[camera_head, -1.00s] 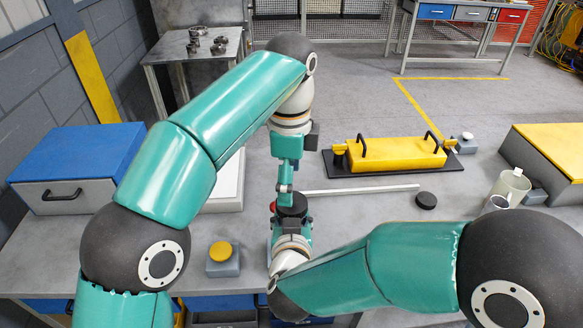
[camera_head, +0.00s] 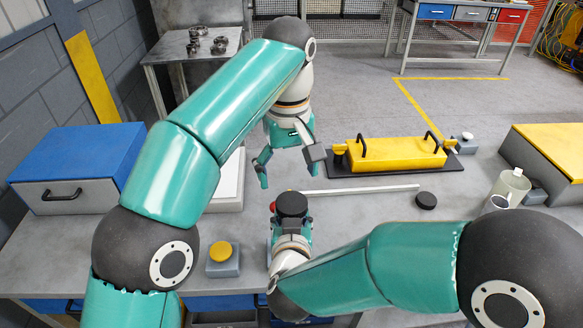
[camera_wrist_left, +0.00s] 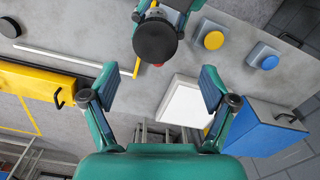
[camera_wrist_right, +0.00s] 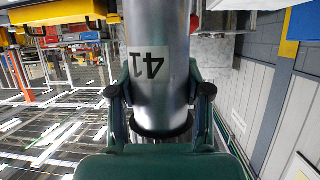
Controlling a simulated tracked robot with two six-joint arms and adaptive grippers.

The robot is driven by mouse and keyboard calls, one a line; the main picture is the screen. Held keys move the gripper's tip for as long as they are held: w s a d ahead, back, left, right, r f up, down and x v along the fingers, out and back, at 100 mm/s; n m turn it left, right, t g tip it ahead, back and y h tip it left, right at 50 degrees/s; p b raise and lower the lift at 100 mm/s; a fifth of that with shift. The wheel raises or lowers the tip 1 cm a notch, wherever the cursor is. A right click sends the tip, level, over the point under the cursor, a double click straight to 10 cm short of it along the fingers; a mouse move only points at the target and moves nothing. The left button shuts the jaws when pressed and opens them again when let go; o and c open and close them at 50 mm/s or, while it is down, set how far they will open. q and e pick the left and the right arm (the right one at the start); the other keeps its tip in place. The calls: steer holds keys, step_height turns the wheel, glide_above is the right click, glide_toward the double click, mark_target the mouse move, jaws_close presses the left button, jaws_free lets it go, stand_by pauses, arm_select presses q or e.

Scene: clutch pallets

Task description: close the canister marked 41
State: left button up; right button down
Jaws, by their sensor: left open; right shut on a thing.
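The canister marked 41 (camera_wrist_right: 158,50) is a silvery metal cylinder. In the right wrist view its label reads upside down, and my right gripper (camera_wrist_right: 160,100) is shut on it. A round black lid (camera_head: 291,204) sits on the canister's top end, as the head view shows; it also shows in the left wrist view (camera_wrist_left: 155,40). Whether it is seated tight cannot be told. My left gripper (camera_head: 289,163) is open and empty, above and beyond the lid in the head view. Its spread fingers show in the left wrist view (camera_wrist_left: 159,88), clear of the lid.
A yellow block with handles (camera_head: 395,153) stands behind a thin white rod (camera_head: 360,189). A yellow button (camera_head: 221,252) and a blue drawer box (camera_head: 80,155) are at the left.

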mark_target(292, 202)
arm_select(q)
steer(key=shift+w+d+r+n, duration=0.1)
steer(key=shift+d+r+n, duration=0.1)
steer(key=shift+n, duration=0.6)
steer(key=shift+d, duration=0.1)
steer(key=shift+f, duration=0.15)
steer(key=shift+f, duration=3.9)
